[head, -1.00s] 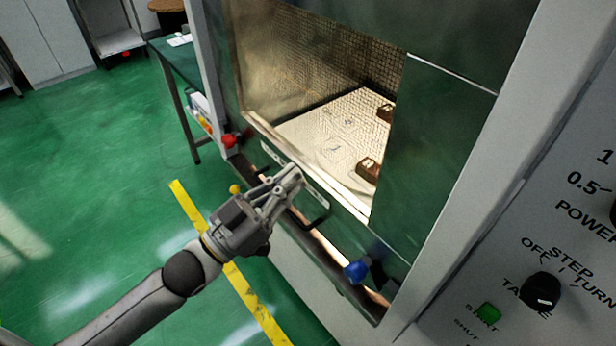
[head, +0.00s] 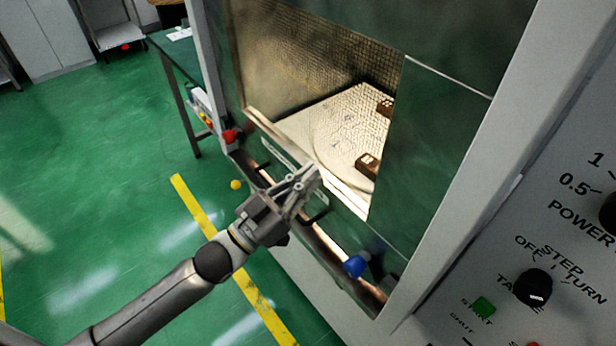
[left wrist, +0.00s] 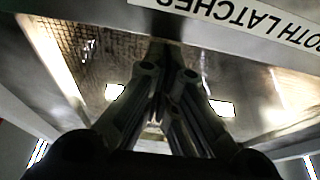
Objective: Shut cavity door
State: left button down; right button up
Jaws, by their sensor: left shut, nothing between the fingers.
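The cavity door (head: 398,262) is a dark green panel with a large window, on the front of the grey cabinet. A lit strip shows along its lower edge, above the sill. A dark bar handle (head: 318,217) and a pale label run along its lower part. A red knob (head: 231,136) and a blue knob (head: 356,265) sit at its lower corners. My left gripper (head: 308,176) is shut and empty, in front of the label and handle; I cannot tell whether it touches. The left wrist view shows its fingers (left wrist: 165,75) below an upside-down label (left wrist: 240,15). My right gripper is out of view.
Inside the cavity are a pale plate (head: 335,125) and brown blocks (head: 368,164). The control panel with a black dial (head: 533,288) and green button (head: 484,306) is at right. A green-topped table (head: 176,58) stands behind at left. The floor at left is open.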

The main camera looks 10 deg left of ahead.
pick_arm(q)
notch_tip(320, 180, down, 6)
jog(key=b, duration=0.3)
jog(key=shift+r, duration=0.2)
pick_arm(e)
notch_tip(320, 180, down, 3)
pick_arm(q)
notch_tip(320, 180, up, 5)
jog(key=p, duration=0.4)
jog(key=shift+w+f, duration=0.1)
jog(key=b, duration=0.3)
send_near(318, 190)
jog(key=shift+s+a+r, duration=0.25)
jog(key=shift+s+r, duration=0.1)
jog(key=shift+r, duration=0.3)
jog(key=shift+s+a+r, duration=0.3)
jog(key=shift+s+r, duration=0.05)
jog(key=shift+r, duration=0.3)
jog(key=shift+s+a+r, duration=0.25)
jog(key=shift+s+r, duration=0.1)
jog(key=shift+r, duration=0.35)
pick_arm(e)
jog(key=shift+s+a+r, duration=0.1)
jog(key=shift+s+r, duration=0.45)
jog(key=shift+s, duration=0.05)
